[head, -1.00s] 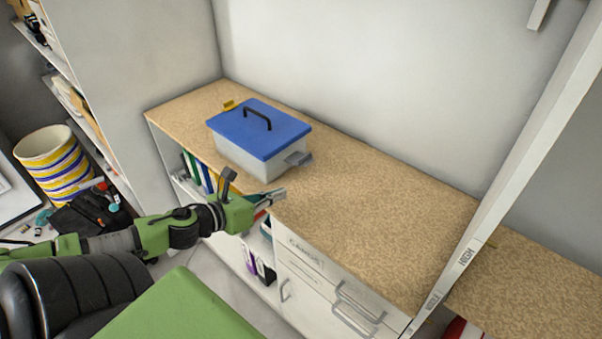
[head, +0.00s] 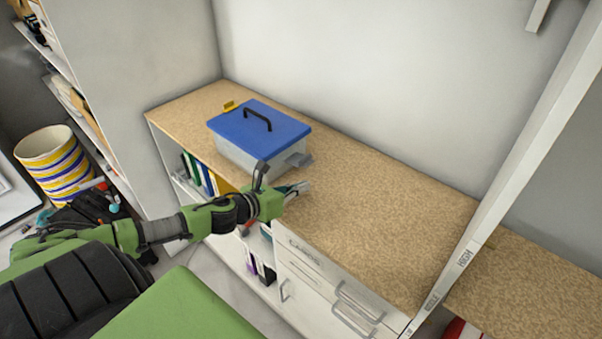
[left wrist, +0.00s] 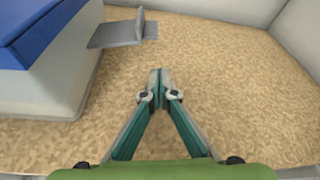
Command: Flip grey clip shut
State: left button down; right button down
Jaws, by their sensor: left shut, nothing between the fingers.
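A clear box (head: 240,156) with a blue lid (head: 262,137) and a black handle stands on the speckled counter. The grey clip (head: 299,158) sticks out from the box's right end, folded outward and open. In the left wrist view the clip (left wrist: 116,36) shows at the upper left, with a flat part and an upright flap. A yellow clip (head: 231,105) shows at the box's far left end. My left gripper (head: 305,186) is shut and empty, in front of and below the grey clip, apart from it. In the left wrist view its fingertips (left wrist: 160,75) meet over the counter.
The counter (head: 390,215) is clear to the right of the box. White drawers (head: 330,290) with handles stand below it. A wall rises behind, and a white shelf post (head: 500,185) stands at the right. Binders (head: 205,178) sit on the shelf beneath.

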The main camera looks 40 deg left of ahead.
aim_at(299, 158)
pick_arm(q)
jog(key=r+p, duration=0.1)
jog(key=w+r+p, duration=0.1)
jog(key=shift+a+r, duration=0.15)
jog(key=shift+r, duration=0.15)
jog(key=shift+a+r+p, duration=0.15)
jog(key=shift+r+p, duration=0.25)
jog(key=shift+r, duration=0.2)
jog(key=shift+a, duration=0.1)
